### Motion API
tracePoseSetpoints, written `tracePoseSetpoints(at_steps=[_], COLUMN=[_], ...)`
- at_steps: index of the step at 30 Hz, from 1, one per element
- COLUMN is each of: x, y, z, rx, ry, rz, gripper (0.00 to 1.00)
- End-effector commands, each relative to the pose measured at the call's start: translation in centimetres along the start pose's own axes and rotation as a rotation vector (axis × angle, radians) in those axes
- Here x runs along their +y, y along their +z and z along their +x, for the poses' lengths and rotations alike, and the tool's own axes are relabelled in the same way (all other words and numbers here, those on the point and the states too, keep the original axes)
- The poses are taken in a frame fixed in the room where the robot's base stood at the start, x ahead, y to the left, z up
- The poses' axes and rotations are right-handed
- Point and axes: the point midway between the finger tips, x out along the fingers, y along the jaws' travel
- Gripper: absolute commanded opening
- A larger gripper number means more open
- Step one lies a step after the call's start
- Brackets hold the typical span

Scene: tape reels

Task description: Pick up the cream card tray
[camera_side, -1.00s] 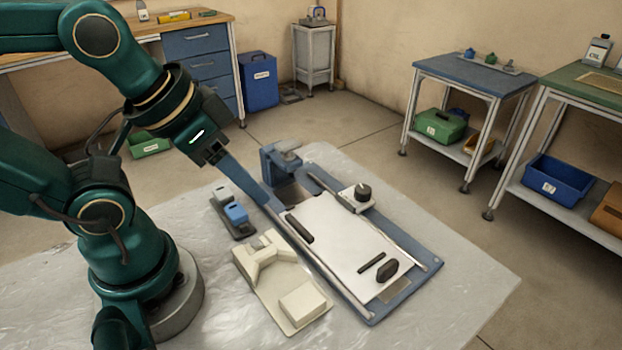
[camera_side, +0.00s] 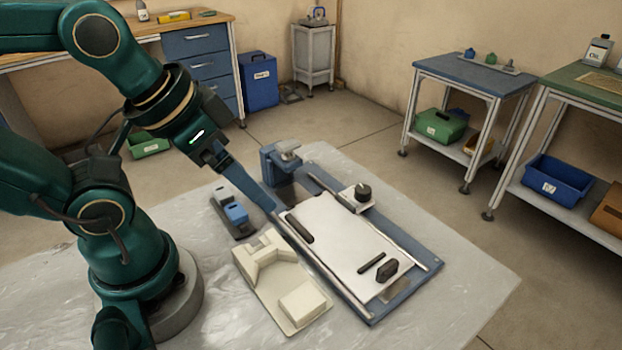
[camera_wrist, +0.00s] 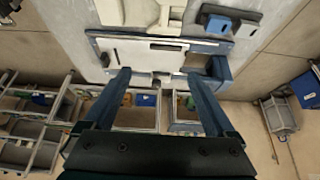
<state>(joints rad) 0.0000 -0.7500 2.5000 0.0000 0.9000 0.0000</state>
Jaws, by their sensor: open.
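The cream card tray (camera_side: 263,290) lies flat on the pale sheet in front of my arm. It carries a cream angled block at its back and a low cream block at its front. In the wrist view the cream tray (camera_wrist: 117,13) is at the top edge, partly cut off. My gripper (camera_wrist: 159,75) is open and empty, its two blue fingers spread apart. In the side view my gripper (camera_side: 273,208) hangs above and behind the tray, near the left edge of the blue-framed board, apart from the tray.
The blue-framed board (camera_side: 340,240) with a white top, dark bars and a knob lies just right of the tray. A small holder with grey and blue blocks (camera_side: 236,212) stands behind the tray. Bare sheet (camera_side: 450,285) lies at the right.

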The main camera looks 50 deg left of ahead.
Motion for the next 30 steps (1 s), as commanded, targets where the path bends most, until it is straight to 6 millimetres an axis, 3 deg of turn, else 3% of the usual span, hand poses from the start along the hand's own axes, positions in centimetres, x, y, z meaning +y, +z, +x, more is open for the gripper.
tracePoseSetpoints(at_steps=[6, 10, 18, 23, 30], x=[0.0, 0.3, 3.3, 6.1, 9.3], y=[-0.2, -1.5, -2.6, -1.7, 1.4], z=[0.0, 0.0, 2.7, 5.4, 8.7], rx=[0.007, 0.014, -0.138, -0.271, -0.434], ry=[0.0, 0.009, 0.045, 0.042, 0.009], rz=[-0.038, -0.135, -0.206, -0.191, -0.088], gripper=[0.91, 0.91, 0.91, 0.91, 0.91])
